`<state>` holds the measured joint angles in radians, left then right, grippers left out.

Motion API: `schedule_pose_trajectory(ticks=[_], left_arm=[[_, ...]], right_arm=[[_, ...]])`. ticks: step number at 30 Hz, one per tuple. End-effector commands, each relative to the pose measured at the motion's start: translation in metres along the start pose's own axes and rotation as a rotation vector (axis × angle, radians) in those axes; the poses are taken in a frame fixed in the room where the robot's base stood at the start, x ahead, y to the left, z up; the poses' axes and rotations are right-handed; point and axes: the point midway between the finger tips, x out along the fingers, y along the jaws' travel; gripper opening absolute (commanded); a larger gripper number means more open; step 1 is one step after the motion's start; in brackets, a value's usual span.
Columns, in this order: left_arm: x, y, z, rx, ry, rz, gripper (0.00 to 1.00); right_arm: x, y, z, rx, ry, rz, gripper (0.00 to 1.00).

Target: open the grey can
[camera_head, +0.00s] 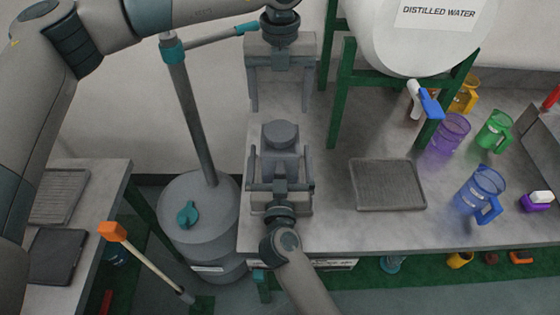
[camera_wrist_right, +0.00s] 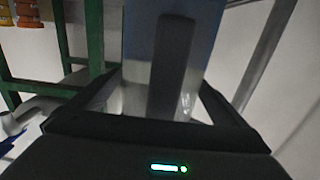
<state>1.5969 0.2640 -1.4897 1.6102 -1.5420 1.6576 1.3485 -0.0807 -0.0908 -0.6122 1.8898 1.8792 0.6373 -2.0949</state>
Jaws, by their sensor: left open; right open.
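The grey can (camera_head: 280,137) stands upright on the grey worktop, with a round grey lid on top. My right gripper (camera_head: 281,172) reaches in from the front, open, with a finger on either side of the can's lower part. In the right wrist view a blue-grey body with a dark upright bar (camera_wrist_right: 172,68) shows between its fingers (camera_wrist_right: 160,100). Whether the fingers touch it I cannot tell. My left gripper (camera_head: 280,97) is open and empty behind the can, its fingers pointing down.
A grey drum (camera_head: 200,235) with a teal cap and pole stands left of the worktop. A white distilled water tank (camera_head: 420,45) sits on a green frame. A dark tray (camera_head: 388,185), blue jug (camera_head: 478,190), purple jug (camera_head: 448,133) and green jug (camera_head: 494,130) are on the right.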

Motion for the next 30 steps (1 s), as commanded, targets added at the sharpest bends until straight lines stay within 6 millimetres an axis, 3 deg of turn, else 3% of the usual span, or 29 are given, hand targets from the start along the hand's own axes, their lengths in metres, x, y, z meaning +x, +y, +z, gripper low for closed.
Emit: schedule_pose_trajectory(ticks=[6,17,27,30], left_arm=[[0.0,0.0,0.0,0.0,0.0,0.0,0.74],[0.0,0.0,0.0,0.0,0.0,0.0,0.74],[0.0,0.0,0.0,0.001,0.0,0.0,0.74],[0.0,0.0,0.0,0.012,0.0,0.0,0.74]], right_arm=[[0.017,0.0,0.0,0.0,0.0,-0.001,0.97],[0.019,0.0,0.0,0.0,-0.001,0.0,0.97],[0.019,0.0,0.0,0.0,0.0,0.0,0.16],[0.019,0.0,0.0,0.0,0.0,0.0,0.12]])
